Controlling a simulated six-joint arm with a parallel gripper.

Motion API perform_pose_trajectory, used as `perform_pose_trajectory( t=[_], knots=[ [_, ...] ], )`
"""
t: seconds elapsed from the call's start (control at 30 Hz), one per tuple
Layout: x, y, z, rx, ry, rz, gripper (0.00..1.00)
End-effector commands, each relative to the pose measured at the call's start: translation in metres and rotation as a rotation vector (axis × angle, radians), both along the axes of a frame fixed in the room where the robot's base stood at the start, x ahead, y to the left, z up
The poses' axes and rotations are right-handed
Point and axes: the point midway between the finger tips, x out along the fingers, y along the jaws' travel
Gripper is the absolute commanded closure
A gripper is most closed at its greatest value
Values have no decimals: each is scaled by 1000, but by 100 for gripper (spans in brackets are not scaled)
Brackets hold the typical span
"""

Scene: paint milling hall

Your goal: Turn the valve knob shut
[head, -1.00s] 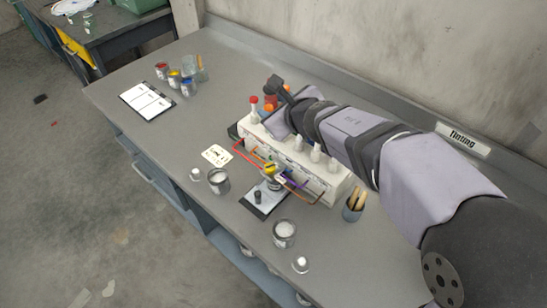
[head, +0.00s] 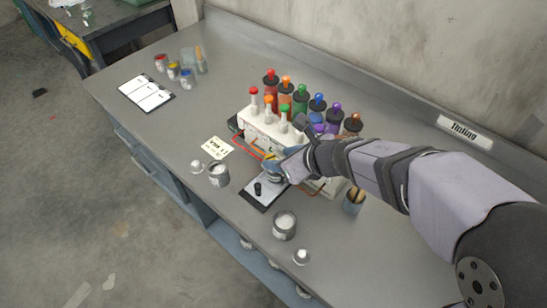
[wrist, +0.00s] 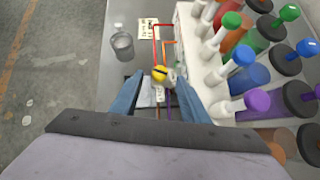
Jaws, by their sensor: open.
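My gripper (wrist: 160,79) is open, one finger on either side of the knob, with gaps showing. I cannot tell how far the tips are above it. In the head view my gripper (head: 272,164) is low at the front of the white dispenser block (head: 262,128) and hides most of the knob.
Several coloured bottles (head: 286,90) stand behind the block. Red and orange tubes (wrist: 156,40) run from its front. A dark-edged plate (head: 257,194) lies in front, with open cans (head: 218,174) and (head: 284,224) nearby. A brush cup (head: 353,203) stands right.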

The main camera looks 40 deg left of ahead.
Motion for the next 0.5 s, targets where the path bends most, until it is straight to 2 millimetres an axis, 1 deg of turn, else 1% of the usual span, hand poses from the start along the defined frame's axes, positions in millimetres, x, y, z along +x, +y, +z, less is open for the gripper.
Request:
perform_pose_trajectory(
  t=[0.03,0.2,0.33,0.5],
  knots=[
    [1,5,-7,-1,1,1,58],
    [3,20,-21,-1,2,0,58],
    [5,27,-27,0,0,0,58],
    [5,30,-31,0,-1,-1,58]
  ],
)
